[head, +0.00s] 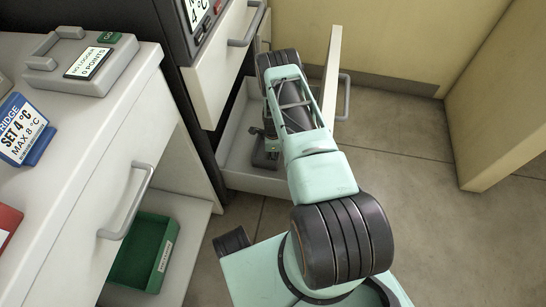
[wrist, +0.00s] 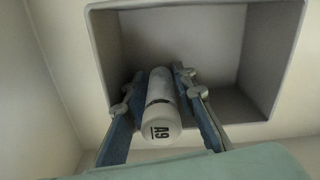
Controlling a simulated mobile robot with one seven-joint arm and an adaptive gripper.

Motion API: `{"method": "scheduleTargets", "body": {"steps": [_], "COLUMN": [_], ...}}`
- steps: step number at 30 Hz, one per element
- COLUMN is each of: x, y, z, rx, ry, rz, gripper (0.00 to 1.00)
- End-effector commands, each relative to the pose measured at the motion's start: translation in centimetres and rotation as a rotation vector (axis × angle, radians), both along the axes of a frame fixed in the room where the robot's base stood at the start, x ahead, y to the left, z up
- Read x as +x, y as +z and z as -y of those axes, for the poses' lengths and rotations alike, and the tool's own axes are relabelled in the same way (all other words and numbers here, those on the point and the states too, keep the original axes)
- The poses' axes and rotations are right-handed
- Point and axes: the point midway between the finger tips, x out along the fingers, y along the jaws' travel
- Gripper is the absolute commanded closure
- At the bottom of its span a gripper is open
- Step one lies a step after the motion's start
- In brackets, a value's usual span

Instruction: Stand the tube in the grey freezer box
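The tube (wrist: 161,112) is white with a cap end marked A9 facing the wrist camera. My gripper (wrist: 161,82) has a finger on each side of the tube, and the fingertips look closed on its body. The tube's far end points toward the open grey freezer box (wrist: 270,116), which has raised walls and a rim.
The drawer front with its handle (head: 344,98) stands at the right of my arm. A white counter (head: 112,118) at left carries a grey device (head: 72,64) and a blue fridge sign (head: 22,130). A green bin (head: 143,250) sits on the shelf below. The floor at right is clear.

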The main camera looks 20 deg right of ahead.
Motion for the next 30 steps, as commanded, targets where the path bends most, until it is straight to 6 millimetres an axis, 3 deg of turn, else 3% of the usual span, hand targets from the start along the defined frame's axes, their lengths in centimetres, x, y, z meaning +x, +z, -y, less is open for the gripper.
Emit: {"method": "scheduleTargets", "body": {"steps": [5, 15, 21, 30], "x": [0.1, 0.1, 0.1, 0.0], "y": [0.7, 8.0, 11.2, 12.4], "z": [0.0, 0.0, 0.0, 0.0], "rx": [0.0, -0.001, 0.0, 0.0], "ry": [0.0, 0.001, 0.001, 0.0], "rz": [0.001, 0.002, 0.001, 0.0], "gripper": [0.75, 0.75, 0.75, 0.75]}}
